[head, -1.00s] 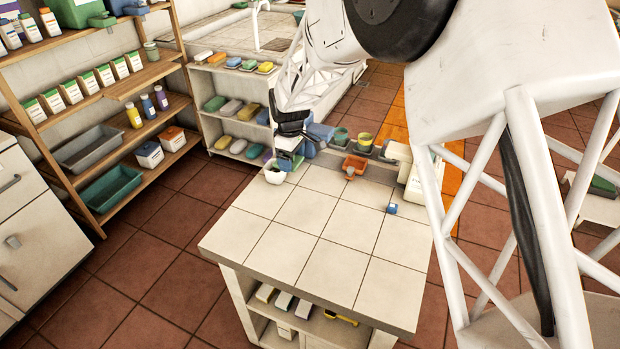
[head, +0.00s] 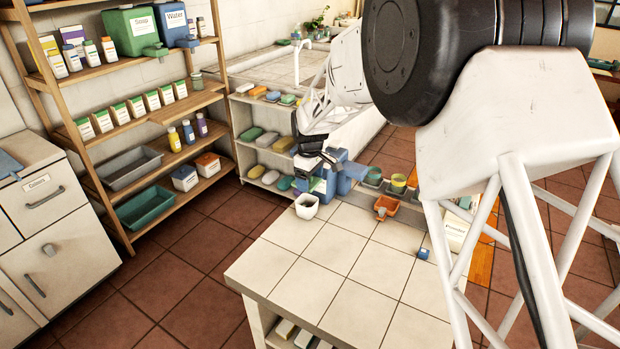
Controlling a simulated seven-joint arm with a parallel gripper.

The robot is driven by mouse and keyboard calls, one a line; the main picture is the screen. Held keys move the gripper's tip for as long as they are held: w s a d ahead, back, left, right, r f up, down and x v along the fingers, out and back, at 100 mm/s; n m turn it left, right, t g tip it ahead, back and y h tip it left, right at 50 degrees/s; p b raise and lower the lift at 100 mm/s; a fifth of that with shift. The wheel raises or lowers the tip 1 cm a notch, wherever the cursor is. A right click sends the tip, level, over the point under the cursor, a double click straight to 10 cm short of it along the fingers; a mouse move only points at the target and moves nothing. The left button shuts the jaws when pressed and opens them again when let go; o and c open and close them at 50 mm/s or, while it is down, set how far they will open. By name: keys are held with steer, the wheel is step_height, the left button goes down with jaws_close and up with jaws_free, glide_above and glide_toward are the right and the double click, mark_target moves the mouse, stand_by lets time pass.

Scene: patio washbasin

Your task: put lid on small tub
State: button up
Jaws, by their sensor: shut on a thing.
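A small white tub (head: 306,207) stands open side up at the far left corner of the tiled counter (head: 335,255) in the head view. My gripper (head: 322,163) is above it and slightly to its right, apart from its rim as far as I can tell. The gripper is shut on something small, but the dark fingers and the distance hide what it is. I cannot make out a lid clearly.
Blue containers (head: 345,173) stand close behind my gripper. An orange scoop-like tray (head: 386,206), green pots (head: 398,182) and a white powder box (head: 457,231) line the counter's back and right. The counter's middle is clear. Wooden shelves (head: 150,115) stand at left.

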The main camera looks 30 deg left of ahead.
steer(key=shift+f, duration=3.05)
steer(key=shift+f, duration=0.25)
stand_by(0.5)
steer(key=o, duration=0.8)
steer(key=shift+o, duration=0.2)
steer(key=shift+r, duration=0.2)
steer(key=shift+r, duration=3.3)
